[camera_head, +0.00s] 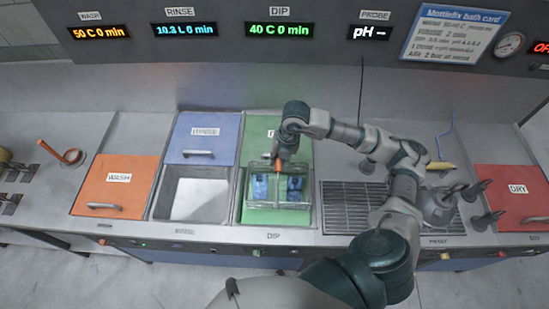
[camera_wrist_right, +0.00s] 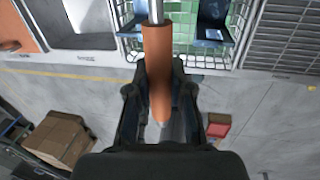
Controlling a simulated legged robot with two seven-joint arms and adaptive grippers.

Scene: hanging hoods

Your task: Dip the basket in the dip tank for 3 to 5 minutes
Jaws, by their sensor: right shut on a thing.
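The wire basket (camera_head: 278,190) with blue pieces (camera_head: 295,187) in it is at the opening of the dip tank (camera_head: 276,217), whose inside looks green. I cannot tell how deep the basket sits. My right gripper (camera_head: 281,158) is above the basket, shut on its orange handle; the handle (camera_wrist_right: 158,65) stands between the fingers in the wrist view. The green dip lid (camera_head: 262,128) is behind the tank, partly hidden by my right arm. The dip display (camera_head: 281,30) reads 40 C 0 min. My left gripper is not in view.
The rinse tank (camera_head: 195,199) is open, left of the dip tank. The orange wash lid (camera_head: 118,187) is further left. A bath card (camera_head: 455,33) hangs above.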

